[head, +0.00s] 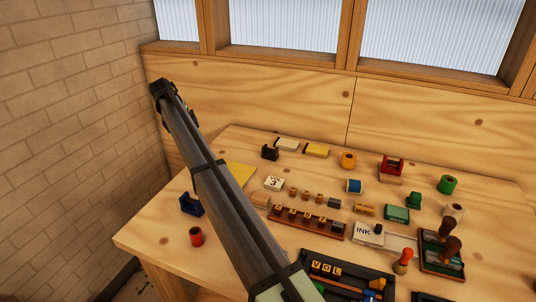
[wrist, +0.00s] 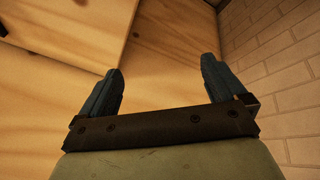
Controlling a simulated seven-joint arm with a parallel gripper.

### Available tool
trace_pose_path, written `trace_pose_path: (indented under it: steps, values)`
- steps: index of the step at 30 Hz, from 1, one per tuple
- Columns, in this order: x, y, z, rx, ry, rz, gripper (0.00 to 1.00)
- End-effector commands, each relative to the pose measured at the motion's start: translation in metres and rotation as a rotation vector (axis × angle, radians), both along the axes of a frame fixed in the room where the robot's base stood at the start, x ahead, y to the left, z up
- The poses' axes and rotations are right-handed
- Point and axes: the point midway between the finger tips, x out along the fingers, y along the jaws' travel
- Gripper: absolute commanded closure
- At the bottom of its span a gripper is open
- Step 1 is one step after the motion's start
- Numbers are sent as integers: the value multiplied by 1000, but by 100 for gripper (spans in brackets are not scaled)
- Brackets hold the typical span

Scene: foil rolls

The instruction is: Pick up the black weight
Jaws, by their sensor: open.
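My gripper (wrist: 162,78) is open in the wrist view, its two fingers wide apart with nothing between them. In the head view my arm crosses from the bottom centre to the upper left, its far end raised near the brick wall, away from the things on the table. A black notched block (head: 270,153) stands at the table's back left. A small dark grey block (head: 334,203) lies near the middle. I cannot tell for sure which of these is the black weight. Neither shows in the wrist view, and my arm hides part of the table.
The wooden table (head: 150,240) holds a blue holder (head: 191,205), a red roll (head: 196,237), a letter rack (head: 300,224), an ink pad (head: 368,233), stamps and coloured rolls. A brick wall (head: 70,130) rises at left, a wood-panelled wall (head: 270,100) behind. The table's front left is mostly bare.

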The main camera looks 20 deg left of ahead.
Motion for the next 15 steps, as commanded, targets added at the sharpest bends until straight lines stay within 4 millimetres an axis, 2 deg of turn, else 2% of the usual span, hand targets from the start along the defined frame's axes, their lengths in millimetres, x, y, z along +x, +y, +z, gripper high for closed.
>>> trace_pose_path:
  steps: [1,6,12,15]
  values:
    - [16,-35,5,11,36,-67,2]
    - [52,-131,20,48,154,-276,2]
    - [79,-238,38,88,285,-506,2]
    - [85,-280,46,103,338,-596,2]
